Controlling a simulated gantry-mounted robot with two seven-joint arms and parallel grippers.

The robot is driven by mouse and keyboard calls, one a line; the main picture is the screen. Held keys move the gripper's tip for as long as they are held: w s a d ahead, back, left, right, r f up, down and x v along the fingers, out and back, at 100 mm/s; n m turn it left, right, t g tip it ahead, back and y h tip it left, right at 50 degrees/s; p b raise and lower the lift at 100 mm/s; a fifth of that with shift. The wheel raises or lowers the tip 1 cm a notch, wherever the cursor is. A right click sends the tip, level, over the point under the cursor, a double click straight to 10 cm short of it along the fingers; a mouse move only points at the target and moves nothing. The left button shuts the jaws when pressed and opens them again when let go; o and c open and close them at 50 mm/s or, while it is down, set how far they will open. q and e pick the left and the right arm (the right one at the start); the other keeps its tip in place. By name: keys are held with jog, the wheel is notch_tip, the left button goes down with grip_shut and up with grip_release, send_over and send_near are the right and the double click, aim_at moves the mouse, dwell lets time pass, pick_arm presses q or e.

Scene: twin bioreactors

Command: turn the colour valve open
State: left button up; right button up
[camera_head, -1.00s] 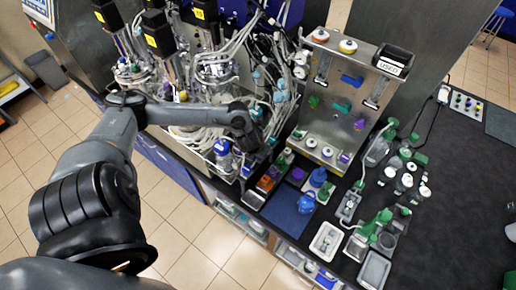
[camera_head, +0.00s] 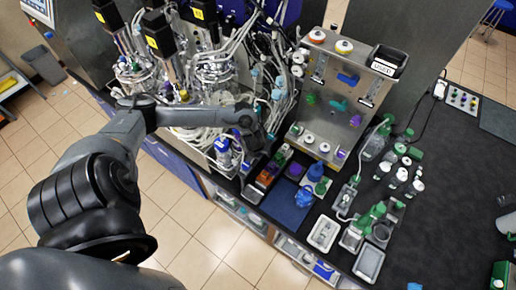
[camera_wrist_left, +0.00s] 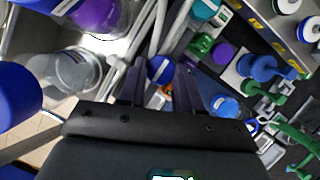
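The steel panel (camera_head: 318,125) carries several coloured valve handles: blue (camera_head: 348,79), teal (camera_head: 338,105), green (camera_head: 311,98) and purple (camera_head: 355,121). I cannot tell which of them is the colour valve. My left gripper (camera_wrist_left: 160,90) is at the panel's lower left, in front of the tubing, apart from these handles. In the left wrist view its two dark fingers stand apart. A blue round part (camera_wrist_left: 160,69) shows between and beyond them, with orange below it; I see no grip on it. In the head view the fingertips are hidden or too small. My right gripper is not in view.
Reactor vessels with dense tubing (camera_head: 205,105) crowd the left. Small coloured blocks, a blue mat (camera_head: 286,206) and white trays (camera_head: 323,234) lie before the panel. Bottles (camera_head: 400,175) stand to its right. The dark bench (camera_head: 450,210) is mostly clear farther right.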

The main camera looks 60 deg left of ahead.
pick_arm(q)
jog(key=o, duration=0.4)
jog(key=p+v, duration=0.2)
jog(key=v, duration=0.8)
jog(key=shift+s+d+r, duration=0.15)
jog(key=shift+r, duration=0.2)
